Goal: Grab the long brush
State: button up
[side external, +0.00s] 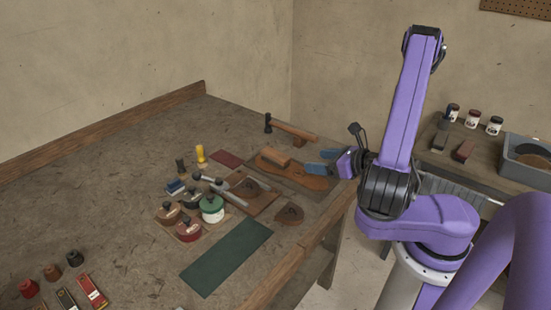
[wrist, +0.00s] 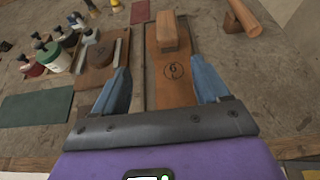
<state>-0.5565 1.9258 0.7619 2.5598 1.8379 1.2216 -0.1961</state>
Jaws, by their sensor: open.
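No object is clearly recognisable as a long brush. A wooden block (side external: 273,157), possibly a brush or its handle, lies on a brown leather sole piece (side external: 308,180). My gripper (side external: 318,161) has blue fingers, open and empty, just right of the block. In the wrist view the fingers (wrist: 160,72) stand on either side of the sole, with the block ahead between them. Whether they touch the sole, I cannot tell.
A hammer (side external: 292,130) lies behind the sole. Several jars, including a green one (side external: 212,210), and tools crowd the left. A dark green mat (side external: 228,256) lies in front. Two brown blocks (side external: 464,150), possibly brushes, and a grey bin (side external: 525,165) are on the right bench.

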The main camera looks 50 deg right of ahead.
aim_at(286, 158)
jog(key=shift+s+d+f, duration=0.15)
jog(key=shift+s+d, duration=0.05)
jog(key=shift+w+f+m, duration=0.1)
jog(key=shift+w+m, duration=0.05)
jog(key=shift+m, duration=0.15)
jog(key=x, duration=1.1)
jog(key=shift+w+d+f, duration=0.15)
jog(key=shift+w+d, duration=0.1)
jog(key=shift+w, duration=0.1)
jog(key=shift+d+x, duration=0.15)
jog(key=shift+x, duration=1.15)
jog(key=shift+d+x, duration=0.15)
jog(key=shift+x, duration=1.1)
jog(key=c, duration=1.1)
